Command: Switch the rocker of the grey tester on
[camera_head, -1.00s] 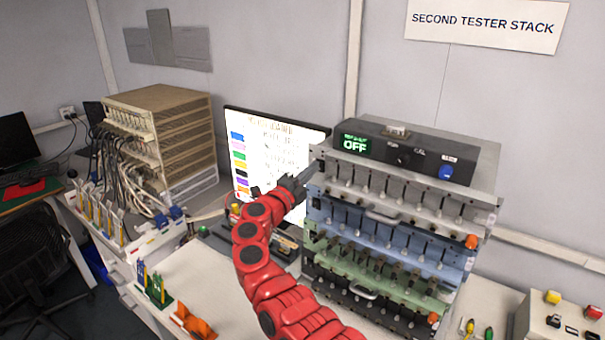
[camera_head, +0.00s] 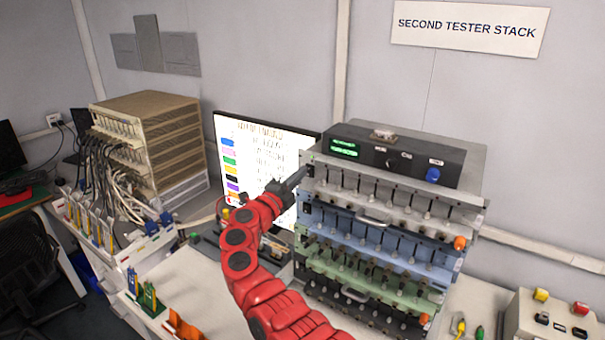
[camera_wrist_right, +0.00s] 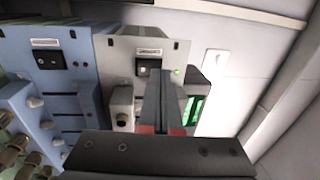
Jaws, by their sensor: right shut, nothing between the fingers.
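The grey tester (camera_head: 395,190) is the top drawer unit of the stack on the right in the head view. My right gripper (camera_head: 300,176) is at the tester's left side. In the wrist view its shut, empty fingers (camera_wrist_right: 163,74) end by the rocker and partly cover it; I cannot tell whether they touch it. My left gripper is not in view.
A black box (camera_head: 400,158) with a green display and blue knob sits on top. Blue (camera_head: 390,236) and green (camera_head: 385,270) testers are below; the blue one has a similar rocker (camera_wrist_right: 47,58). A monitor (camera_head: 262,150) stands close behind my right arm.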

